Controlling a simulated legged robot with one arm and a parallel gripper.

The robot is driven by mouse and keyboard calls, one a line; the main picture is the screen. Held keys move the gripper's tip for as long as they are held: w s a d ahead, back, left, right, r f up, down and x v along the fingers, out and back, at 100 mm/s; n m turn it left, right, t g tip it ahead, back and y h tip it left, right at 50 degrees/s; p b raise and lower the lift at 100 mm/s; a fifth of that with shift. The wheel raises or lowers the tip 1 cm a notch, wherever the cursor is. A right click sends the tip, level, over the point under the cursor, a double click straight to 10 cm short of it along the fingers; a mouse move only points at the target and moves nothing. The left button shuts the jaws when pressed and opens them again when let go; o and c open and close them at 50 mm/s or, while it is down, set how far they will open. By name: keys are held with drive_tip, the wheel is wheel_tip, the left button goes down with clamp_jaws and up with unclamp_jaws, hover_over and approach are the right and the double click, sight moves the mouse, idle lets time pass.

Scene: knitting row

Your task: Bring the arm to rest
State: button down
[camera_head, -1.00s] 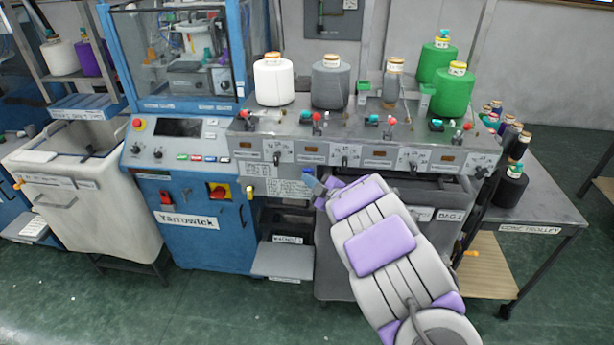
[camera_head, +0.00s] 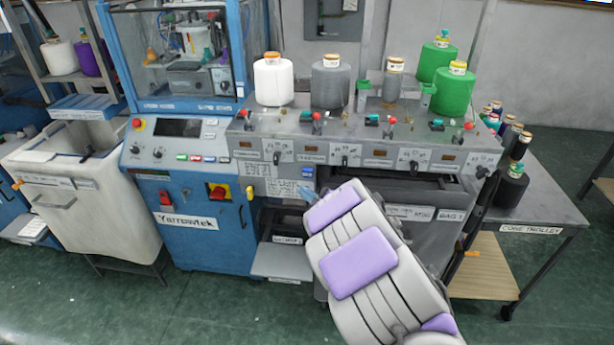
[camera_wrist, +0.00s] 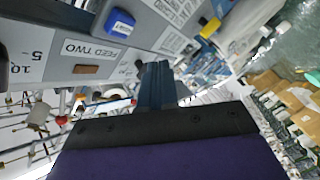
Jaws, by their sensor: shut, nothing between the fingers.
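My arm shows in the head view as white and lilac links reaching up from the bottom right toward the machine's front panel. My gripper (camera_head: 308,193) is mostly hidden behind the arm; a small blue tip shows near the panel's lower edge. In the wrist view my gripper (camera_wrist: 156,72) has its blue fingers together, shut and empty. The grey panel (camera_wrist: 110,25) with a "FEED TWO" label and a blue button (camera_wrist: 120,22) lies close beyond the fingers. I cannot tell the exact gap.
The blue Yarrowtek machine (camera_head: 205,245) stands left of my arm. Yarn cones, including a white one (camera_head: 273,82) and a green one (camera_head: 453,92), stand on the ledge above. A cone trolley (camera_head: 550,208) is at right. Green floor (camera_head: 150,310) is clear in front.

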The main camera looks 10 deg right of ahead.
idle(0.4)
drive_tip(key=s+d+r+m+g+h, duration=0.3)
drive_tip(key=s+d+m+h, duration=0.3)
drive_tip(key=d, duration=0.1)
drive_tip(key=s+d+r+m+g+h, duration=0.2)
drive_tip(key=s+d+r+m+h, duration=0.3)
drive_tip(key=d, duration=0.3)
drive_tip(key=s+a+m+g+y, duration=0.1)
drive_tip(key=s+a+g, duration=0.3)
drive_tip(key=s, duration=0.8)
drive_tip(key=s+a+f+m+g+y, duration=0.1)
drive_tip(key=s+a+g, duration=0.3)
drive_tip(key=s, duration=0.9)
drive_tip(key=s+a+f+m+g+y, duration=0.1)
drive_tip(key=s+a+g, duration=0.3)
drive_tip(key=s, duration=0.9)
drive_tip(key=a+m, duration=0.1)
drive_tip(key=a, duration=0.2)
drive_tip(key=shift+s, duration=0.2)
drive_tip(key=shift+f, duration=0.1)
